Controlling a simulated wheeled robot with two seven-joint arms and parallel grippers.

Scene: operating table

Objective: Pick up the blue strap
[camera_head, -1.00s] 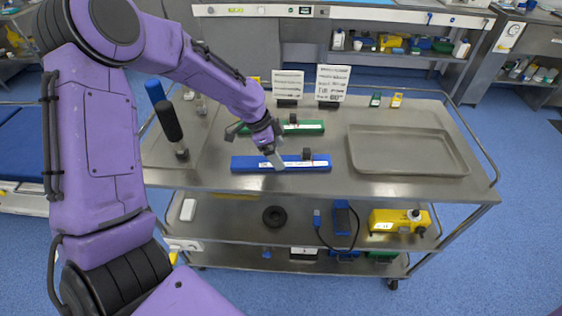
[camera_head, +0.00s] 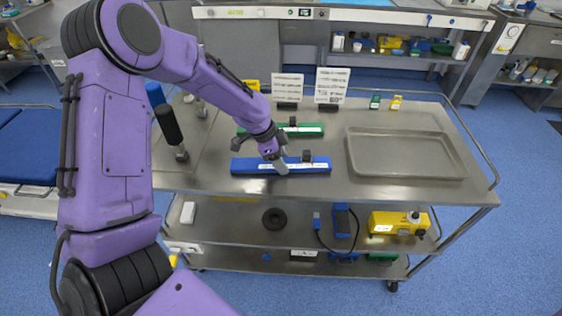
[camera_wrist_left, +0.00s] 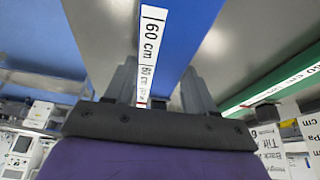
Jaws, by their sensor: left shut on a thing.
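The blue strap (camera_head: 314,170) lies lengthwise near the front edge of the steel trolley top, left of centre. It carries a white label strip and a small black piece at its back edge. My left gripper (camera_head: 281,167) is down at the strap's middle. In the left wrist view the blue strap (camera_wrist_left: 187,30), with its "60 cm" label, runs between the two grey fingers (camera_wrist_left: 158,88), which are shut on it. The strap appears to rest on the trolley top. My right gripper is in none of the views.
A green strap (camera_head: 309,131) lies just behind the blue one. Two label cards (camera_head: 331,85) stand at the back. A shallow steel tray (camera_head: 457,155) covers the right side. A black-handled upright item (camera_head: 168,124) stands at the left, near my left arm.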

